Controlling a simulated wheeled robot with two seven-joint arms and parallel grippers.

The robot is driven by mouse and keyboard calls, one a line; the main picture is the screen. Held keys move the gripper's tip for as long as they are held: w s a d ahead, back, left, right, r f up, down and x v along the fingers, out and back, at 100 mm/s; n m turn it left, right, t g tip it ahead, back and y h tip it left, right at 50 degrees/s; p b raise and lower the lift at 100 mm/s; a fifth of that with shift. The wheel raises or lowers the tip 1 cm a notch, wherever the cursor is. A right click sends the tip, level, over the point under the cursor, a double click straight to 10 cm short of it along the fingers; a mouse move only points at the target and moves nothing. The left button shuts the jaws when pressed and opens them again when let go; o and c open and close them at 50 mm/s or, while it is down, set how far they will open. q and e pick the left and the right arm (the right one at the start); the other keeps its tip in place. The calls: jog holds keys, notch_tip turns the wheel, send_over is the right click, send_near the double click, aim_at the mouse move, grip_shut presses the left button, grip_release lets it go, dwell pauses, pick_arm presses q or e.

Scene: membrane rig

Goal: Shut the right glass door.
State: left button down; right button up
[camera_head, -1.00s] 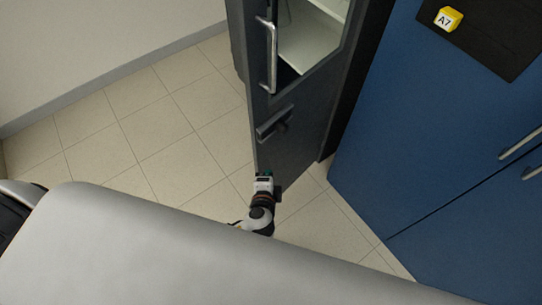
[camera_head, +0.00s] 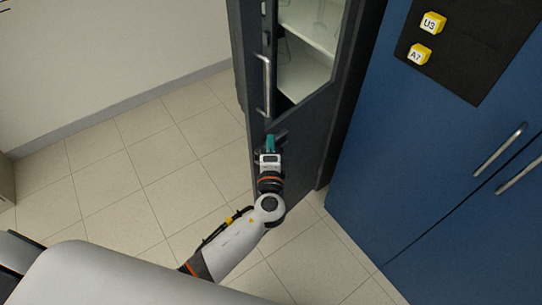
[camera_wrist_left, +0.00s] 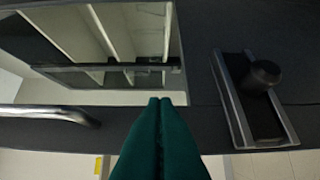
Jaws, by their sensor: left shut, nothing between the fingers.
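The glass door (camera_head: 310,135) has a dark grey frame, a glass pane showing white shelves behind it, and a vertical silver bar handle (camera_head: 266,85) near its left edge. I cannot tell exactly how far it stands open. My left gripper (camera_head: 270,143) has teal fingers, shut and empty, in front of the door's lower part, below the handle. In the left wrist view the fingertips (camera_wrist_left: 160,102) point at the door frame, between the bar handle (camera_wrist_left: 50,113) and a black knob (camera_wrist_left: 263,74) on a metal plate. Contact with the door cannot be told. My right gripper is not in view.
A blue cabinet (camera_head: 400,180) with silver handles stands at the right. On its black mat (camera_head: 480,60) lie yellow cubes marked U3 (camera_head: 432,23) and A7 (camera_head: 419,54). The tiled floor (camera_head: 150,150) at left is clear up to the white wall.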

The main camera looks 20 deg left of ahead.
aim_at(261, 127)
pick_arm(q)
jog(key=shift+w+a+p, duration=0.2)
jog(key=shift+w+a, duration=0.15)
jog(key=shift+a, duration=0.45)
jog(key=shift+w+a+p, duration=0.2)
jog(key=shift+w+a, duration=0.15)
jog(key=shift+a, duration=0.45)
